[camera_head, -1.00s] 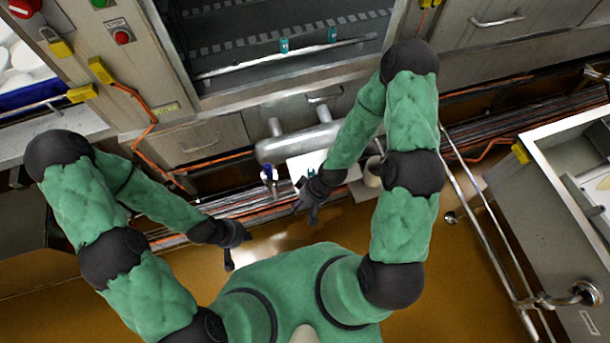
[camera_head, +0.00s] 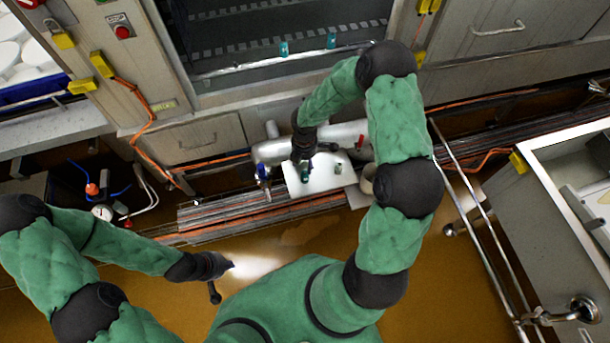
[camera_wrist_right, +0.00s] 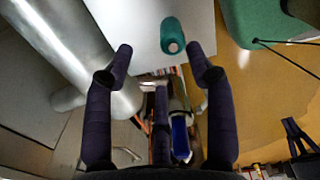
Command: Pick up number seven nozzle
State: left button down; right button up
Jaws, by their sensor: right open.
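A teal nozzle (camera_wrist_right: 172,36) stands on a white board (camera_head: 322,182); no number is readable on it. In the wrist view it is beyond the fingertips, between their lines and nearer the right finger. My right gripper (camera_wrist_right: 160,62) is open and empty, apart from the nozzle. In the head view my right gripper (camera_head: 303,158) is over the board's left part and partly hides what stands there.
A silver pipe (camera_head: 342,134) runs behind the board. A blue-topped item (camera_head: 263,171) is at the board's left edge; it also shows in the wrist view (camera_wrist_right: 180,138). A cup-like ring (camera_head: 367,178) is to the right. Two teal pieces (camera_head: 284,48) (camera_head: 331,41) sit on the machine rail.

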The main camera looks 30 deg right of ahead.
aim_at(305, 173)
jog(key=shift+s+a+f+b, duration=0.1)
jog(key=shift+a+f+b, duration=0.1)
jog(key=shift+f, duration=0.35)
jog(key=shift+s+a+f+b, duration=0.1)
jog(key=shift+a+f+b, duration=0.1)
jog(key=shift+f, duration=0.35)
jog(key=f+b, duration=0.1)
jog(key=f, duration=0.1)
jog(key=s+f+b, duration=0.1)
jog(key=f, duration=0.1)
jog(key=shift+d, duration=0.1)
jog(key=shift+w+f+b, duration=0.1)
jog(key=shift+f+b, duration=0.2)
jog(key=shift+r, duration=0.1)
jog(key=c, duration=1.1)
